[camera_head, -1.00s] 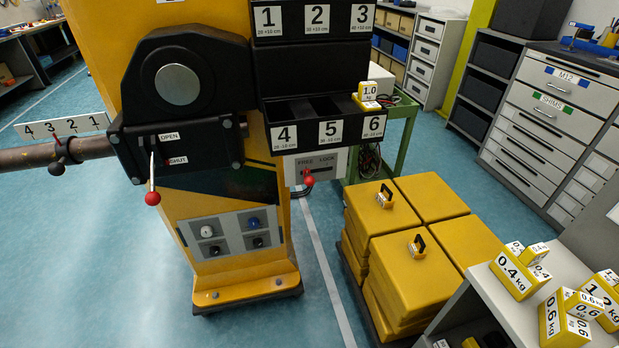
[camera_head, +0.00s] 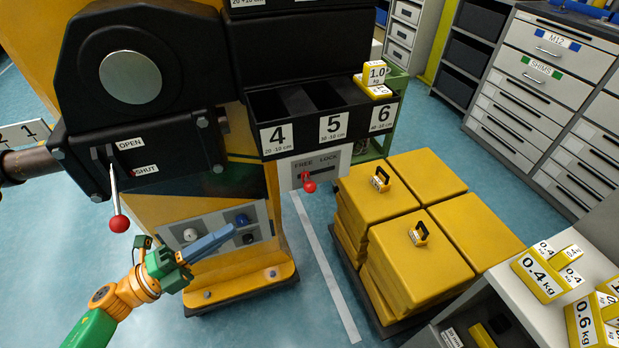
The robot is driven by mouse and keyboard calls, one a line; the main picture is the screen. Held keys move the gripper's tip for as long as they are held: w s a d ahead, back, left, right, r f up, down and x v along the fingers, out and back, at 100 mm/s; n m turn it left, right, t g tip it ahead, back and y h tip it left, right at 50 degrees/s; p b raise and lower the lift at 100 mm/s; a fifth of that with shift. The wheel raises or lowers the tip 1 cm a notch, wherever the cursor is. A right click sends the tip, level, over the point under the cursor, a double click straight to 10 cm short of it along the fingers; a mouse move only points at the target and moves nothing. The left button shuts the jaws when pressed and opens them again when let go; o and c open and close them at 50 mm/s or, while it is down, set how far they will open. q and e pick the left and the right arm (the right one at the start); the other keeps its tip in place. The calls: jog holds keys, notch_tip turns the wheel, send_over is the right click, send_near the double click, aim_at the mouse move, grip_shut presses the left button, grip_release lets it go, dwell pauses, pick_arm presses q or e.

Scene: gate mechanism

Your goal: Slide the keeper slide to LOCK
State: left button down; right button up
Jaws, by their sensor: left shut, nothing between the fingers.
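The keeper slide is a red knob (camera_head: 310,187) in a slot on a grey plate (camera_head: 334,163) marked FREE at left and LOCK at right. The knob hangs at the FREE side, below the bins. My left gripper (camera_head: 234,230) comes in from the lower left, with its blue fingers shut and empty. In the picture it lies in front of the button panel, left of and below the knob, and apart from it. My right gripper is not in view.
A lever with a red ball (camera_head: 119,223) hangs at left by OPEN and SHUT labels. Bin 6 holds a 1.0 kg weight (camera_head: 375,75). Stacked yellow blocks (camera_head: 420,255) stand right of the slide. A shelf (camera_head: 545,315) with weights is at lower right.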

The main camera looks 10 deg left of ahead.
pick_arm(q)
jog(key=w+d+r+p, duration=0.2)
jog(key=d, duration=0.1)
jog(key=p, duration=0.3)
send_near(308, 184)
jog(key=f+x, duration=0.1)
jog(key=x, duration=0.4)
jog(key=shift+w+d+m+g, duration=0.3)
jog(key=shift+w, duration=0.15)
jog(key=shift+h, duration=0.3)
jog(key=w+d, duration=0.1)
jog(key=d, duration=0.1)
jog(key=w+d+b, duration=0.1)
jog(key=w+d, duration=0.1)
jog(key=shift+d, duration=0.1)
